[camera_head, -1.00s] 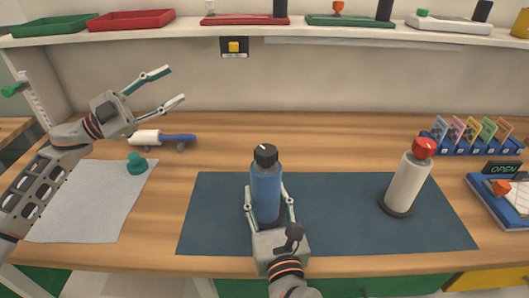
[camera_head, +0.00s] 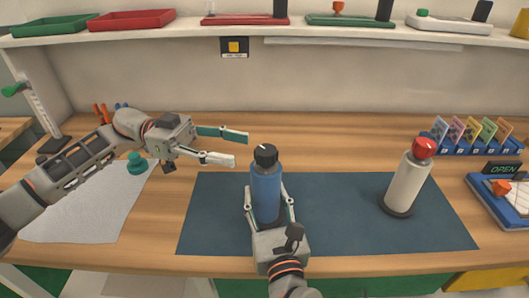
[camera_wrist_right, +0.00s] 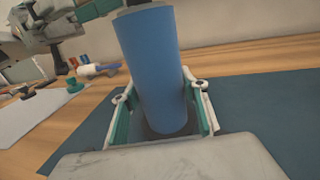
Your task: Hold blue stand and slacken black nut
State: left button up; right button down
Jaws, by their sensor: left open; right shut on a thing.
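The blue stand (camera_head: 266,192) is an upright blue cylinder on the dark blue mat, with the black nut (camera_head: 265,152) on its top; a white line marks the nut. My right gripper (camera_head: 269,208) is shut on the blue stand low down, one finger on each side. In the right wrist view the stand (camera_wrist_right: 153,70) stands between the fingers (camera_wrist_right: 163,115); the nut is out of that view. My left gripper (camera_head: 240,147) is open and empty, left of the black nut at about its height in the picture, fingers pointing right and apart from it.
A white stand with a red top (camera_head: 408,178) stands on the right of the mat (camera_head: 330,225). A green knob (camera_head: 137,164) is by the grey cloth (camera_head: 85,205) at left. A card rack (camera_head: 470,140) is at the right. A shelf (camera_head: 300,30) with trays spans the back.

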aim_at(265, 153)
pick_arm(q)
jog(key=x, duration=0.7)
jog(key=shift+s+d, duration=0.1)
jog(key=shift+d, duration=0.3)
jog(key=c, duration=1.1)
